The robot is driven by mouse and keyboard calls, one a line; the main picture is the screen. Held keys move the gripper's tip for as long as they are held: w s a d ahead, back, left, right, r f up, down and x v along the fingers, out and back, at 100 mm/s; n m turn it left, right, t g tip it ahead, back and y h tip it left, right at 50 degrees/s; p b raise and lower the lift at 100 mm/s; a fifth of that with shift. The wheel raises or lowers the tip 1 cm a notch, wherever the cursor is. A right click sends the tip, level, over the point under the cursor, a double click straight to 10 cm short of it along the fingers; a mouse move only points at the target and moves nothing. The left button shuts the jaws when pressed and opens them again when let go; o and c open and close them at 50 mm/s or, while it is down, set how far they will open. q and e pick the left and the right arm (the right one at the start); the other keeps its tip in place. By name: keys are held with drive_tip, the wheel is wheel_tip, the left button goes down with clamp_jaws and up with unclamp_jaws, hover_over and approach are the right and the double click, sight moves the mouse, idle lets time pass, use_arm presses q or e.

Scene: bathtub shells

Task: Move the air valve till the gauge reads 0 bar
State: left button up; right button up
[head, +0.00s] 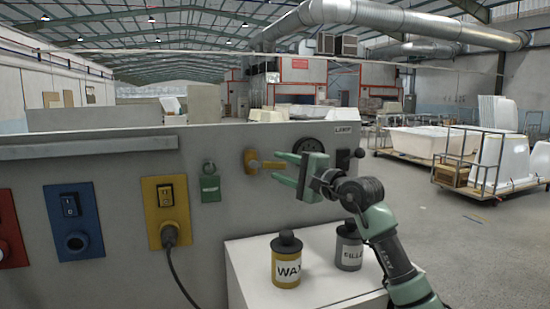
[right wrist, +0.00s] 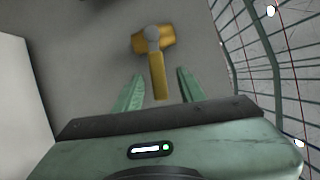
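The air valve (head: 251,161) is yellow and mounted on the grey panel. Its lever points right in the head view. In the right wrist view the valve (right wrist: 157,68) has a grey round hub, and its lever reaches between my fingers. My right gripper (head: 275,167) is open, with one green finger on each side of the lever's end. In the wrist view gaps show between the lever and both fingers of the gripper (right wrist: 159,76). A dark round gauge (head: 306,145) sits behind my right gripper, partly hidden; its reading cannot be made out. My left gripper is not in view.
A green tag-like fitting (head: 210,183) hangs left of the valve. Yellow (head: 154,228), blue (head: 61,250) and red (head: 8,246) socket plates are further left. Wax (head: 286,265) and filler (head: 348,258) cans stand on a white stand (head: 246,290) below my arm.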

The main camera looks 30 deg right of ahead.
drive_tip(key=w, duration=0.3)
drive_tip(key=shift+a+p, duration=0.25)
drive_tip(key=shift+p, duration=0.1)
drive_tip(key=shift+s+d, duration=0.1)
drive_tip(key=shift+s, duration=0.15)
drive_tip(key=shift+c, duration=0.3)
clamp_jaws()
idle(0.6)
